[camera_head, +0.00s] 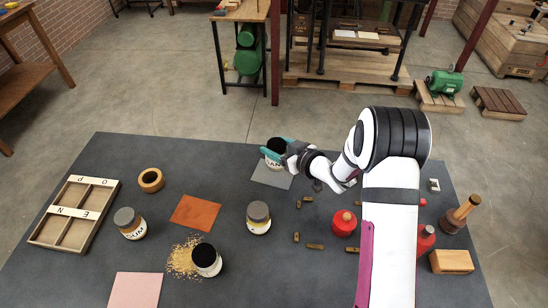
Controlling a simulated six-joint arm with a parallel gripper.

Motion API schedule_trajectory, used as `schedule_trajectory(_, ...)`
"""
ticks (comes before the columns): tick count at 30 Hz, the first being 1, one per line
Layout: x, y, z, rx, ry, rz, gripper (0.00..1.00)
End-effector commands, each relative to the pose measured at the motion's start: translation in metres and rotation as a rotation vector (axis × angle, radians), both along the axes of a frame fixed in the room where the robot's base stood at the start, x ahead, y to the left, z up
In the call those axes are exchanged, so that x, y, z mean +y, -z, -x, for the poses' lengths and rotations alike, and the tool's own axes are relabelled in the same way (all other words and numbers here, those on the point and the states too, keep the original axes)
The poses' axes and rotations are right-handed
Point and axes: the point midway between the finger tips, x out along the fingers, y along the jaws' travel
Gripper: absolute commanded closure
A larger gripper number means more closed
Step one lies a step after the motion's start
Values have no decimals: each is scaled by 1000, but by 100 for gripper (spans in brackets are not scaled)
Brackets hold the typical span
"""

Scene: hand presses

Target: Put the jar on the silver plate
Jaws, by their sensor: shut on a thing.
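My gripper (277,148), with teal fingers, is shut on a dark-topped jar (276,162) with a white label, at the back middle of the table. The jar stands roughly upright over the silver plate (262,177), a flat grey square. The plate's front and left parts show; the jar hides some of the rest. From this one view I cannot tell whether the jar's base touches the plate. Other jars stand on the table: a grey-lidded one (129,227) at left, another grey-lidded one (258,221) in the middle, and a black-topped one (207,262) in front.
An orange square (195,212) and a pink square (134,290) lie flat. A lettered wooden tray (98,217) and a wooden ring (150,180) are at left. Loose grains (182,258) surround the front jar. Small brown pieces (315,246) and a red pot (344,223) lie nearer my arm.

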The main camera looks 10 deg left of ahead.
Motion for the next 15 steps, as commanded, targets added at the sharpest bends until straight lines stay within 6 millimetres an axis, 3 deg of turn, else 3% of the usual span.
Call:
schedule_trajectory(7,8,40,-2,3,1,0,100)
schedule_trajectory(15,8,45,-2,-2,1,0,100)
